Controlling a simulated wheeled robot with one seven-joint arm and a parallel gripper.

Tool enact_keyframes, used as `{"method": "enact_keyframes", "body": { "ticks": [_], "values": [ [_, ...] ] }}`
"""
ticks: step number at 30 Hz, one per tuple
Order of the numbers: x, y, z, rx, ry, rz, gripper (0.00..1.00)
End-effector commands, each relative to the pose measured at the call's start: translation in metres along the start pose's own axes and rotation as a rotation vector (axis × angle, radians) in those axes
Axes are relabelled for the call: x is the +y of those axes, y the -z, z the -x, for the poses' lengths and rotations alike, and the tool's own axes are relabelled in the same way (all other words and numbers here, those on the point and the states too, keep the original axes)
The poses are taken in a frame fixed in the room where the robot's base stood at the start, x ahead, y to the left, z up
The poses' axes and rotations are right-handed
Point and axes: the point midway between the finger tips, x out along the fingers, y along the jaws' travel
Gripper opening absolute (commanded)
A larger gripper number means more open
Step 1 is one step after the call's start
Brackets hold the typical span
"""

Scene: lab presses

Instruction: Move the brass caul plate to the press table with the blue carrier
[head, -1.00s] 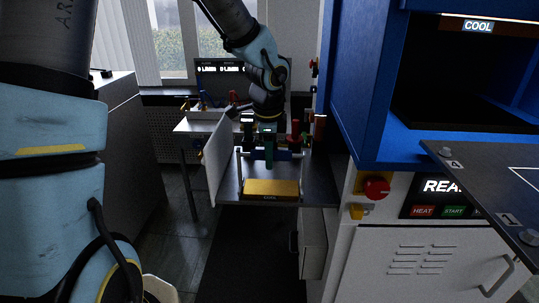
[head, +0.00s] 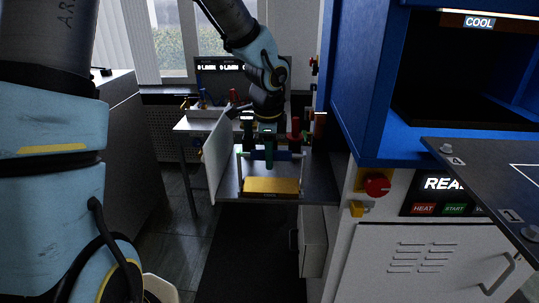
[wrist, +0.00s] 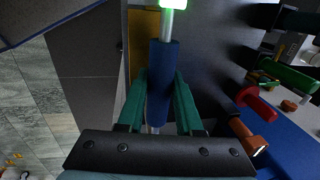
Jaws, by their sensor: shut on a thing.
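The brass caul plate (head: 271,186) lies flat at the front edge of a grey shelf in the head view. Part of it shows as a yellow strip in the wrist view (wrist: 139,45). The blue carrier has a thin bar with a blue grip (wrist: 162,75) and upright end posts, one (head: 239,175) at the plate's left end. The posts reach down to the plate's ends; I cannot tell whether they are hooked on or whether the plate is lifted. My gripper (head: 268,160) has green fingers, shut on the blue grip above the plate. No press table is clearly identifiable as the named one.
A white upright panel (head: 216,155) stands left of the shelf. Red and other coloured handles (head: 295,130) stand behind the carrier. At right are a blue press (head: 355,80) with a COOL sign and a dark numbered table (head: 480,165). Floor is free at lower middle.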

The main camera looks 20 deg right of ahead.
Motion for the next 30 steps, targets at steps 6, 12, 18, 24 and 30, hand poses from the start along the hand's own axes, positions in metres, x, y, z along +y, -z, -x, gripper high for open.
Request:
{"method": "enact_keyframes", "body": {
  "ticks": [6,12,18,24,30],
  "values": [
    [-0.003,0.001,0.011,0.001,0.003,0.000,0.00],
    [-0.005,0.001,0.019,0.001,0.003,0.000,0.00],
    [-0.006,0.001,0.027,0.001,0.003,0.000,0.00],
    [-0.008,0.001,0.035,0.001,0.004,0.000,0.00],
    [-0.010,0.001,0.043,0.001,0.004,0.000,0.00]
  ]
}}
